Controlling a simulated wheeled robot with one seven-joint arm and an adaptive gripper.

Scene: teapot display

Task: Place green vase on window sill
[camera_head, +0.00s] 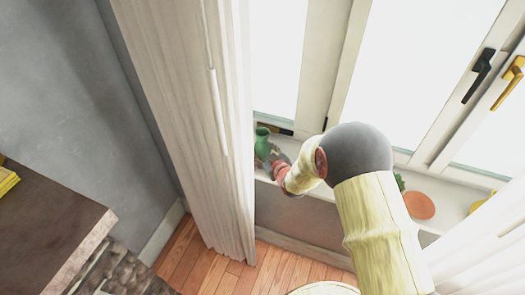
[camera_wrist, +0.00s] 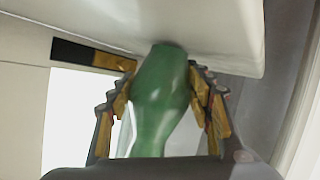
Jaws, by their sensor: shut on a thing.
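The green vase (camera_head: 262,143) is at the left end of the white window sill (camera_head: 452,196), close beside the curtain. My gripper (camera_head: 277,160) reaches it from the front right. In the wrist view the vase (camera_wrist: 158,95) stands between the two fingers of my gripper (camera_wrist: 162,82), which are shut on its body from both sides. Its far end meets or nearly meets the white sill (camera_wrist: 215,25); I cannot tell whether it rests there. My gripper and wrist hide part of the vase in the head view.
A white curtain (camera_head: 185,110) hangs just left of the vase. A terracotta round object (camera_head: 419,206) and a green plant (camera_head: 399,181) are farther right on the sill. Window frames (camera_head: 325,60) rise behind. A brown-topped piece of furniture (camera_head: 45,225) is at lower left.

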